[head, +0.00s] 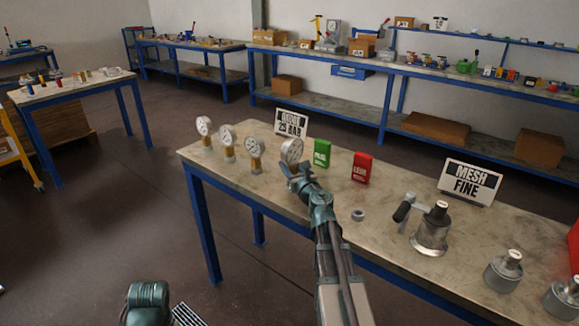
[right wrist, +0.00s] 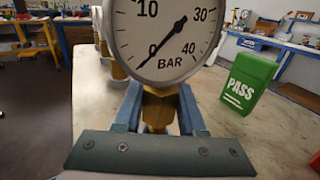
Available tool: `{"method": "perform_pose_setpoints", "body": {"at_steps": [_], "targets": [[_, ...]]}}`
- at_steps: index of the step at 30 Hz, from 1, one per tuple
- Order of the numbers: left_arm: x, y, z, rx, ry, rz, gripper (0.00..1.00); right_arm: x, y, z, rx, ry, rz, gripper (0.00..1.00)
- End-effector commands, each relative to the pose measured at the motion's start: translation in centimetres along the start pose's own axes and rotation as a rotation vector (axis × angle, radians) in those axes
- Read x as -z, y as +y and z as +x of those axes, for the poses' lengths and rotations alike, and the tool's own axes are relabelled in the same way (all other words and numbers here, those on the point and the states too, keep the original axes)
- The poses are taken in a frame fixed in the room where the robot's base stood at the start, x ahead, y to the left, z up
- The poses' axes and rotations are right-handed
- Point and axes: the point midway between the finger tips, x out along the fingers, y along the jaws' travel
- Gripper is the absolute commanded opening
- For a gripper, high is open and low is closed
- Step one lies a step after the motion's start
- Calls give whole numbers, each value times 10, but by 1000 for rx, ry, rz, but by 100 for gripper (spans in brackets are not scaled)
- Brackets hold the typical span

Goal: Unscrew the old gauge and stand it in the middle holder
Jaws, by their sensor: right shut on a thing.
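My right gripper (head: 298,174) is shut on a pressure gauge with a white round dial (head: 292,150). In the right wrist view the fingers (right wrist: 160,108) hold its brass neck, and the dial (right wrist: 165,35) faces the camera, marked BAR, needle near 0. It is upright near the bench's back part. Three similar white-faced gauges stand in a row to its left: a left one (head: 204,127), a middle one (head: 227,138) and a right one (head: 253,149), each on a yellowish base. The gripper hides what is under the held gauge. My left gripper's fingers are not visible.
The bench (head: 320,190) also carries a sign (head: 291,122) reading 25 BAR, a green PASS box (head: 322,153), a red box (head: 362,168), a small ring (head: 358,215), a MESH FINE sign (head: 469,181) and a metal vessel (head: 430,235) with a handle. Further metal vessels (head: 503,272) stand right.

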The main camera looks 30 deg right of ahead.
Motion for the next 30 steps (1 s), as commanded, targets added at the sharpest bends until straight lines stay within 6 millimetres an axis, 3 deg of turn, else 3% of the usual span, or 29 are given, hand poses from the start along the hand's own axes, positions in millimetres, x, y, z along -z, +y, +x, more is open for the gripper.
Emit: {"method": "perform_pose_setpoints", "body": {"at_steps": [30], "targets": [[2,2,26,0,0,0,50,26,0,0,0,0,0,0]]}}
